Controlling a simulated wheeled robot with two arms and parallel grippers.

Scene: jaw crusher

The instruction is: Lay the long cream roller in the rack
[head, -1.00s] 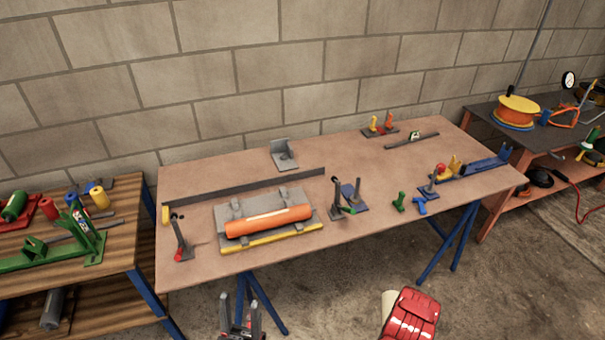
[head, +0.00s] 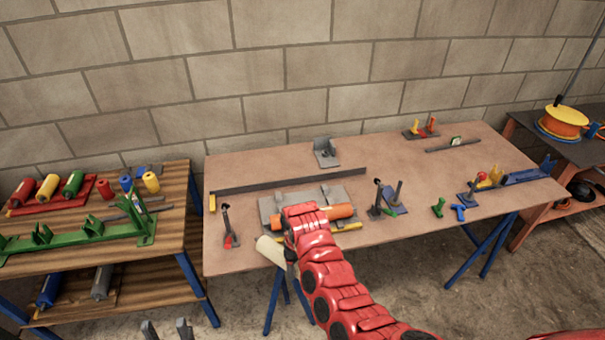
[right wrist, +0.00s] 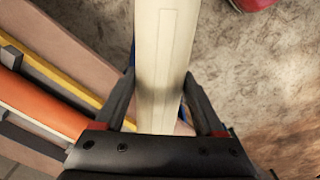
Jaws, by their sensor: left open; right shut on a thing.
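The cream roller (head: 271,251) is held by my right gripper (head: 290,250) just off the front edge of the middle table, left of the orange roller. In the right wrist view the cream roller (right wrist: 160,65) runs lengthwise between the two fingers of the shut right gripper (right wrist: 160,105). Its far end is out of that view. A green rack-like frame (head: 85,236) with upright notched supports stands on the wooden bench at the left, with no roller seen lying in its supports. My left gripper (head: 167,331) is open and empty at the bottom edge, low in front of the bench.
An orange roller (head: 342,211) lies in a grey holder on the middle table (head: 410,160), partly hidden by my right arm. A red tray (head: 92,186) with red, yellow and green rollers sits behind the green frame. An upright post (head: 226,225) stands at the table's left front.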

